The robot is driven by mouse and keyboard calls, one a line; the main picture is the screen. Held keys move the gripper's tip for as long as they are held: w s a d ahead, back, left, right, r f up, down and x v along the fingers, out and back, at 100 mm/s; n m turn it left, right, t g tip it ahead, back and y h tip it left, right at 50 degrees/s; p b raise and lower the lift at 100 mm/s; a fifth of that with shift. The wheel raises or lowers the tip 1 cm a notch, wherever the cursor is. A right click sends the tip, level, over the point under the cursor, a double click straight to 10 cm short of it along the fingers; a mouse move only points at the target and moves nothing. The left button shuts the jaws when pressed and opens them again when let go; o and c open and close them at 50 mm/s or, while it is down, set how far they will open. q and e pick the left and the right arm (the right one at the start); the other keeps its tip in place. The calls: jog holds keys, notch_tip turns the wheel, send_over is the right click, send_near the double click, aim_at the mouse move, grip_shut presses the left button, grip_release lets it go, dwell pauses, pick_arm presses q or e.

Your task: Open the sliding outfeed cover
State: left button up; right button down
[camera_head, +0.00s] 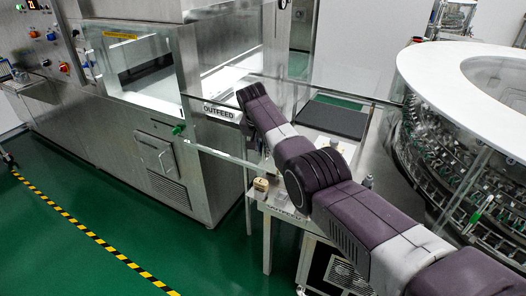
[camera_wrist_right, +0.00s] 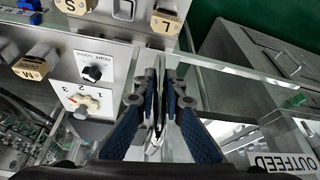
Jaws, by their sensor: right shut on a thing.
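The outfeed cover (camera_head: 225,140) is a clear panel with a white OUTFEED label (camera_head: 222,112), in front of the washer's outfeed end in the head view. It also shows in the right wrist view as a clear pane (camera_wrist_right: 240,92), with the label upside down at the lower right. My right gripper (camera_wrist_right: 162,88) is at the pane's edge in the right wrist view, its blue-padded fingers closed on a thin upright part, which I take to be the cover's handle. The fingers hide much of that part. In the head view my right arm hides the gripper. My left gripper is not in view.
A steel washer cabinet (camera_head: 160,150) stands at left. A round turntable with a white top ring (camera_head: 430,85) is at right. Knobs on a control panel (camera_wrist_right: 95,85) and wooden-ended blocks (camera_wrist_right: 165,22) lie close to my right gripper. Green floor is open at front left.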

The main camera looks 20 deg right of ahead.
jog(key=shift+w+a, duration=0.2)
jog(key=c, duration=2)
grip_release()
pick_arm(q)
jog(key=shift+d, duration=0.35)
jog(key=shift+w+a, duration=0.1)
